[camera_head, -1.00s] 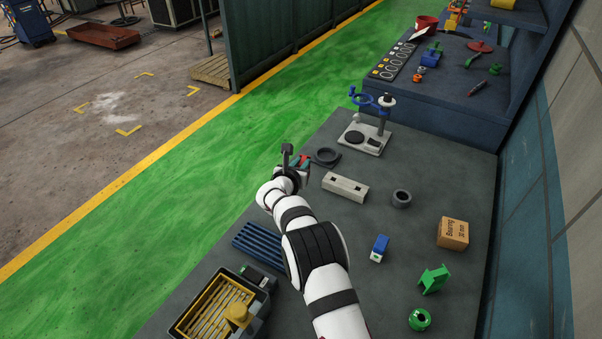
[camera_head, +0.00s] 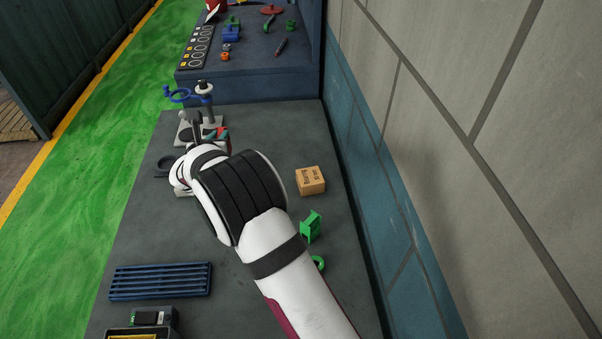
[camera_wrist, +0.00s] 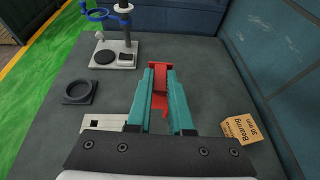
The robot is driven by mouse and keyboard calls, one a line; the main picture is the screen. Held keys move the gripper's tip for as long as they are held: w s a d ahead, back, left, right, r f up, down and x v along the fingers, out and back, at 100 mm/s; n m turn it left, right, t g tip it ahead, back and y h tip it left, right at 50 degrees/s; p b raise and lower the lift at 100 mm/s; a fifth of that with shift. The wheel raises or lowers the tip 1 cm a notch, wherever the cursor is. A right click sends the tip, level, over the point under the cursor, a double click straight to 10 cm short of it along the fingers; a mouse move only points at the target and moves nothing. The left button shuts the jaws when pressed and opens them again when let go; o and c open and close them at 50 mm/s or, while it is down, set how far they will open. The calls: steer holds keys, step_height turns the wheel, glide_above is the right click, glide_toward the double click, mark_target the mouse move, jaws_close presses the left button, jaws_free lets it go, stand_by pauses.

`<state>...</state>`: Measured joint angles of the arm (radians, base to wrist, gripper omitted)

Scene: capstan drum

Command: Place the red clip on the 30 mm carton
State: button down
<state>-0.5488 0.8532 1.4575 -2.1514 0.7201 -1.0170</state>
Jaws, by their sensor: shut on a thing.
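My gripper (camera_wrist: 160,100) is shut on the red clip (camera_wrist: 160,82), which sits between the teal fingers in the wrist view. In the head view my gripper (camera_head: 217,133) is partly hidden behind my arm, and the clip is hard to make out there. The 30 mm carton (camera_wrist: 243,128) is a small brown box marked "Bearing 30 mm". It stands to the right of my gripper, apart from it, at the right side of the bench. It also shows in the head view (camera_head: 310,181), right of my arm, with nothing on top.
A stand with a blue ring (camera_wrist: 115,52) is at the bench's far left. A dark ring-shaped part (camera_wrist: 78,92) and a pale block (camera_wrist: 97,123) lie left of my gripper. A green arrow-shaped part (camera_head: 311,226) lies near the carton. A wall runs along the right.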

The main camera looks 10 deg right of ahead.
steer(key=w+d+r+m+g+h, duration=0.1)
steer(key=d+m+h, duration=0.3)
steer(key=d, duration=0.6)
steer(key=m+g+h, duration=0.3)
steer(key=m+h, duration=0.1)
glide_above(307, 179)
step_height(307, 179, down, 10)
steer(key=shift+r, duration=0.15)
steer(key=shift+f, duration=0.2)
steer(key=c, duration=0.8)
jaws_free()
